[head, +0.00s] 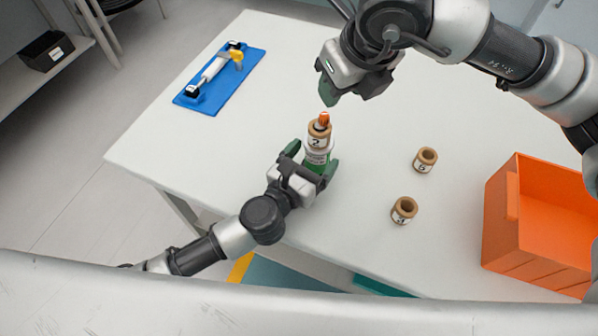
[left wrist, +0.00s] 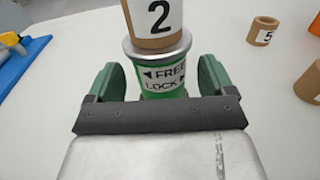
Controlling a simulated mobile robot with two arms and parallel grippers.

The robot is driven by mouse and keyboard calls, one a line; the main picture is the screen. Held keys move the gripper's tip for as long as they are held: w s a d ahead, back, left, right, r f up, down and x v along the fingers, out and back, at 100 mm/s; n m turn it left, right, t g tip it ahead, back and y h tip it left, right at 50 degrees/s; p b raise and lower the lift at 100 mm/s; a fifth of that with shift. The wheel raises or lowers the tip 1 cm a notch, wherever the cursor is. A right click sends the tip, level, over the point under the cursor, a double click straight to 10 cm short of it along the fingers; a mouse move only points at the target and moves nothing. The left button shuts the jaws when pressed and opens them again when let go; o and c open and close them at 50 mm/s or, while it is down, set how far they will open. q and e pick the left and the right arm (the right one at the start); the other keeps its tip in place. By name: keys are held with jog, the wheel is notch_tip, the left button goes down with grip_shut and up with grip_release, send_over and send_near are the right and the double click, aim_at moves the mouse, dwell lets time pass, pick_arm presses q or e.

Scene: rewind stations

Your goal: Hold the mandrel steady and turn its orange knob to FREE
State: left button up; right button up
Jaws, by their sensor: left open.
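The mandrel (head: 317,157) stands upright on the white table, with a cardboard core marked 2 (head: 319,138) on it and its orange knob (head: 323,118) on top. In the left wrist view its green body (left wrist: 160,84) bears a label reading FREE and LOCK with arrows; the knob is out of that view. My left gripper (head: 312,160) is open, its green fingers on either side of the body, with gaps showing in the left wrist view (left wrist: 158,82). My right gripper (head: 328,93) is just above the knob, apart from it; its finger opening is hard to make out.
Two loose cores, marked 5 (head: 425,160) and another number (head: 404,211), stand right of the mandrel. An orange bin (head: 540,235) is at the right. A blue board (head: 235,82) with a white and yellow tool lies at the back left. The table's left middle is clear.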

aim_at(324, 114)
pick_arm(q)
jog(key=shift+x, duration=1.15)
jog(key=c, duration=1.1)
pick_arm(e)
jog(key=shift+o, duration=0.3)
pick_arm(q)
jog(key=shift+c, duration=0.2)
pick_arm(e)
jog(key=w+a+r+n+g+h, duration=0.1)
jog(key=w+n+g, duration=0.1)
jog(key=n, duration=0.9)
jog(key=w+a+r+n+g+h, duration=0.1)
jog(key=r+n, duration=0.1)
jog(key=n, duration=0.8)
notch_tip(324, 114, down, 12)
jog(key=shift+w+a+f, duration=0.1)
jog(key=shift+a, duration=0.05)
